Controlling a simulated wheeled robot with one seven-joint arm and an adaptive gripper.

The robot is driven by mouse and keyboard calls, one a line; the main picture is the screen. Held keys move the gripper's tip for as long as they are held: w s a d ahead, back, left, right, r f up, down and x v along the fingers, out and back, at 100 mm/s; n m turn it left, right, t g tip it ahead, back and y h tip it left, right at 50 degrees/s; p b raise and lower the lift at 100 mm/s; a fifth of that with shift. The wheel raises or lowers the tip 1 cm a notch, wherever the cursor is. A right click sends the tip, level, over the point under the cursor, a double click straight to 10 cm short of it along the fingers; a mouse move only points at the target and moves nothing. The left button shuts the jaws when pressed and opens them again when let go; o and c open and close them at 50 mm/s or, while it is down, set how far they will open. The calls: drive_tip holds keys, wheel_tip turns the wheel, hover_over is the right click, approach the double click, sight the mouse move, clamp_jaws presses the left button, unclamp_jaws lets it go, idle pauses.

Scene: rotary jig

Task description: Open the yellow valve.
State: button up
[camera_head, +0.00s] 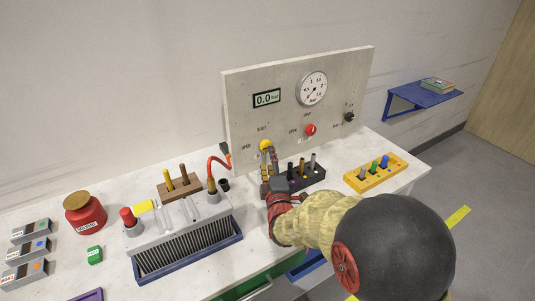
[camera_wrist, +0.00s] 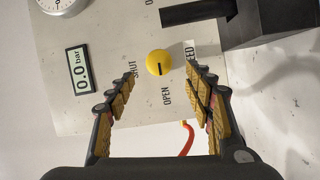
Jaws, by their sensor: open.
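The yellow valve (camera_head: 265,145) is a round knob low on the left part of the upright white panel (camera_head: 240,100). In the wrist view the yellow valve (camera_wrist: 159,63) shows a short black mark, with SHUT and OPEN labels beside it. My gripper (camera_head: 267,172) is in front of the panel, just below the knob in the head view. In the wrist view my gripper (camera_wrist: 162,85) is open, its two padded fingers on either side of the knob's line. Nothing is between the fingers. I cannot tell the exact distance to the knob.
A red knob (camera_head: 310,130), a dial gauge (camera_head: 312,88) and a display (camera_head: 266,98) reading 0.0 bar are on the panel. A black block (camera_head: 310,184) with pegs stands close to my gripper. A red cable (camera_head: 217,161) curves at the left. A yellow tray (camera_head: 376,178) is at right.

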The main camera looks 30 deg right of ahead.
drive_tip(key=shift+v, duration=2.75)
